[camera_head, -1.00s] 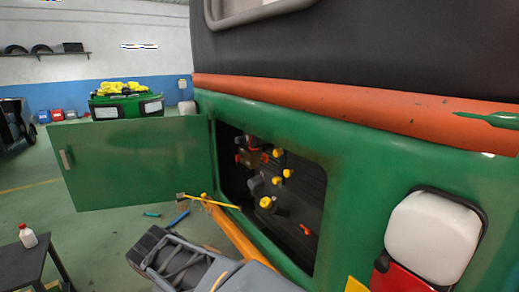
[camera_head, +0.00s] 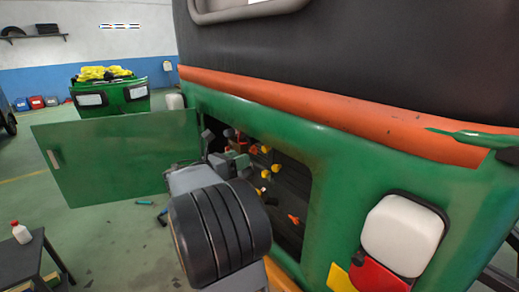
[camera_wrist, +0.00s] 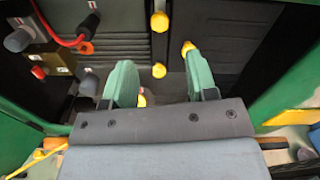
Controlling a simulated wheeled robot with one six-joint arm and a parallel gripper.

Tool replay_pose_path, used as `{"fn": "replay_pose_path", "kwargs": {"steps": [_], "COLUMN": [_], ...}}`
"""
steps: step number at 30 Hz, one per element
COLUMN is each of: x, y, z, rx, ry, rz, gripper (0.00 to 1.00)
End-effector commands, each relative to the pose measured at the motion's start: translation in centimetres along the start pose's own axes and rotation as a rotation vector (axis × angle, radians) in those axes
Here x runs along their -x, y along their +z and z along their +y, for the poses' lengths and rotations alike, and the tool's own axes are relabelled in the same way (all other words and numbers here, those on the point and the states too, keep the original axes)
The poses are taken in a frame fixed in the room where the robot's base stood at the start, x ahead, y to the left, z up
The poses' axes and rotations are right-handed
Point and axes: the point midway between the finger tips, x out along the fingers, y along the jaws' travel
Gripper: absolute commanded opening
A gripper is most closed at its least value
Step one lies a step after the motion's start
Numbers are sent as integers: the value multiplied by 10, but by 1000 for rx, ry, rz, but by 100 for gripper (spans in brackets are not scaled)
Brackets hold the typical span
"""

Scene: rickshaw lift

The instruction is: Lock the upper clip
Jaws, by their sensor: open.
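My gripper (camera_wrist: 158,60) is open, its two green fingers apart with nothing between them. It reaches into the open side compartment (camera_head: 290,195) of the green vehicle; in the head view my arm hides part of it. Several yellow knobs show in the compartment, one (camera_wrist: 159,70) in line with the gap between the fingers, another (camera_wrist: 188,47) by the right fingertip. An orange piece (camera_wrist: 86,48) and a red piece (camera_wrist: 38,72) are to the left of the fingers. A lower orange piece (camera_head: 293,219) shows in the head view. I cannot tell which part is the upper clip.
The green door (camera_head: 115,160) stands swung open to the left. The compartment's green frame (camera_wrist: 270,90) is close on the gripper's right. A red cable (camera_wrist: 55,30) hangs at upper left.

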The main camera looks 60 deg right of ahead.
Motion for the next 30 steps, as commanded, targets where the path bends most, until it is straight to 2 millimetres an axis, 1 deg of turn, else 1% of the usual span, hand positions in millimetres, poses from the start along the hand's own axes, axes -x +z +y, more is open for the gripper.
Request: {"fn": "replay_pose_path", "kwargs": {"steps": [1,6,9,13,20,29,30], "x": [-12,-43,-58,-73,-86,-87,-87], "y": [2,2,1,1,0,0,0], "z": [-2,-1,-1,-1,0,0,0], "rx": [0,-1,-1,-2,-3,-4,-4], "ry": [-5,-3,-2,-1,1,2,2], "rz": [1,2,2,2,2,2,2], "gripper": [53,53,53,53,53,53,51]}}
